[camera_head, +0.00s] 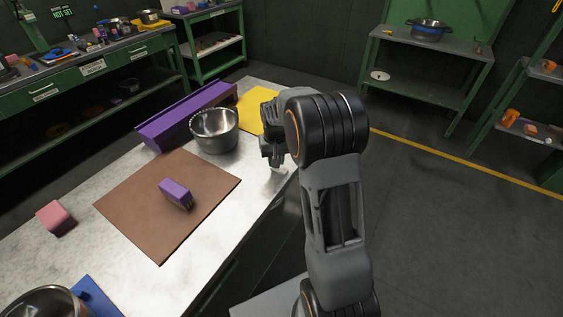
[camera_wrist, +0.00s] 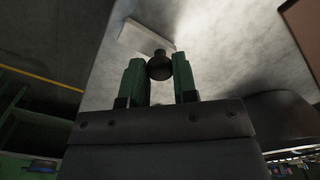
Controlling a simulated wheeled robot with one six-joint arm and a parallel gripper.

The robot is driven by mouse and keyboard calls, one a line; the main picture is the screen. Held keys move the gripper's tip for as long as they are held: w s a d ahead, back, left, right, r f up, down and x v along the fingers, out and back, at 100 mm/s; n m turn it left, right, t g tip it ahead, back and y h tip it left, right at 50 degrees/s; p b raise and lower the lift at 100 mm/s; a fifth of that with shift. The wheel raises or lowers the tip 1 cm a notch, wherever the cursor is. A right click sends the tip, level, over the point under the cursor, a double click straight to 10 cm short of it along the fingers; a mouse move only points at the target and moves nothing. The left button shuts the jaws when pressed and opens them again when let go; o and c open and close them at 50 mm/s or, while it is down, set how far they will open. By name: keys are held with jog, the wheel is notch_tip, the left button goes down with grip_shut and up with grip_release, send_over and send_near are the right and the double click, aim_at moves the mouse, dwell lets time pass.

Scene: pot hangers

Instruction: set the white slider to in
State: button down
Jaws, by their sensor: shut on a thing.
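The white slider (camera_wrist: 145,38) is a pale flat bar on the table top, just beyond my fingertips in the wrist view. A round dark knob (camera_wrist: 160,66) stands out from it, between the two green fingers of my gripper (camera_wrist: 159,80). My gripper is shut on this knob. In the head view my gripper (camera_head: 273,158) is low at the right edge of the table, and a small white bit of the slider (camera_head: 278,170) shows below it. My arm hides most of the slider there, so I cannot tell its setting.
The grey table (camera_head: 228,215) carries a metal pot (camera_head: 214,132), a long purple block (camera_head: 183,117), a yellow mat (camera_head: 257,108), and a brown mat (camera_head: 133,205) with a small purple block (camera_head: 175,193). A pink block (camera_head: 55,218) lies at left. Open floor (camera_head: 450,220) is at right.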

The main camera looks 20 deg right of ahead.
jog(key=shift+w+d, duration=0.7)
jog(key=shift+d, duration=0.35)
jog(key=shift+w+d, duration=0.3)
jog(key=shift+d, duration=0.05)
jog(key=shift+r, duration=0.1)
jog(key=c, duration=0.9)
grip_release()
notch_tip(320, 180, up, 14)
jog(key=p, duration=0.1)
jog(key=shift+f, duration=0.2)
